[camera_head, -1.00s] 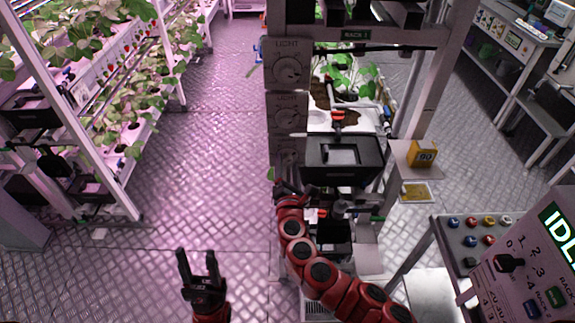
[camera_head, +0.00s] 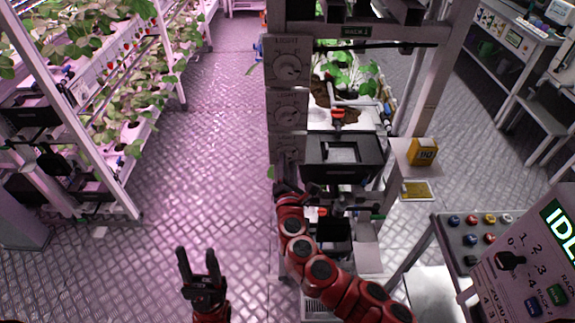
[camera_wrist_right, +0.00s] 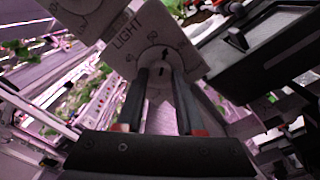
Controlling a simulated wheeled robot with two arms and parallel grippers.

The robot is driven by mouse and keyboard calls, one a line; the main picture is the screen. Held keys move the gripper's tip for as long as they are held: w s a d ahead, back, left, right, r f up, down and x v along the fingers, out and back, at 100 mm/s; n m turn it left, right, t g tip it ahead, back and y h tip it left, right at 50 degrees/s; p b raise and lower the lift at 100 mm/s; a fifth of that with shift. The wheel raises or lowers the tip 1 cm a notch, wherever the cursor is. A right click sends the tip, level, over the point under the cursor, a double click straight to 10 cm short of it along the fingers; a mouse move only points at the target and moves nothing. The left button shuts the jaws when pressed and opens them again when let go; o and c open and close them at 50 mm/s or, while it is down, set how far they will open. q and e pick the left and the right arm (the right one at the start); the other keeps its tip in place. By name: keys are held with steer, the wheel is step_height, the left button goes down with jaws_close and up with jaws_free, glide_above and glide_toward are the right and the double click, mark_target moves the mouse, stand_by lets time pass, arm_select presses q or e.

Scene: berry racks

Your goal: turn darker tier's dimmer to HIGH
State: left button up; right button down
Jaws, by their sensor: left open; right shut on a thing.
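Rack 1 carries a column of grey LIGHT dimmers. The top dimmer (camera_head: 288,64) and the middle dimmer (camera_head: 287,112) are uncovered in the head view. The lowest dimmer (camera_head: 290,147) is partly hidden by the rack and my arm. My right gripper (camera_head: 284,184) is at this lowest dimmer. In the right wrist view, my right gripper (camera_wrist_right: 163,92) has its two fingers shut on the knob of a LIGHT dimmer (camera_wrist_right: 150,42); a dark arrow and scale numbers show on its plate. My left gripper (camera_head: 200,262) is open and empty above the floor, left of the rack.
A black bin (camera_head: 345,160) sits in the rack right of the dimmers, with a planted tier (camera_head: 345,78) behind it. A yellow box (camera_head: 422,151) stands on a side shelf. A control console (camera_head: 525,265) is at lower right. The floor aisle (camera_head: 190,150) on the left is clear.

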steer(key=shift+m+h+b, duration=0.3)
steer(key=shift+m+b, duration=7.8)
steer(key=shift+b, duration=2.6)
steer(key=c, duration=0.5)
jaws_free()
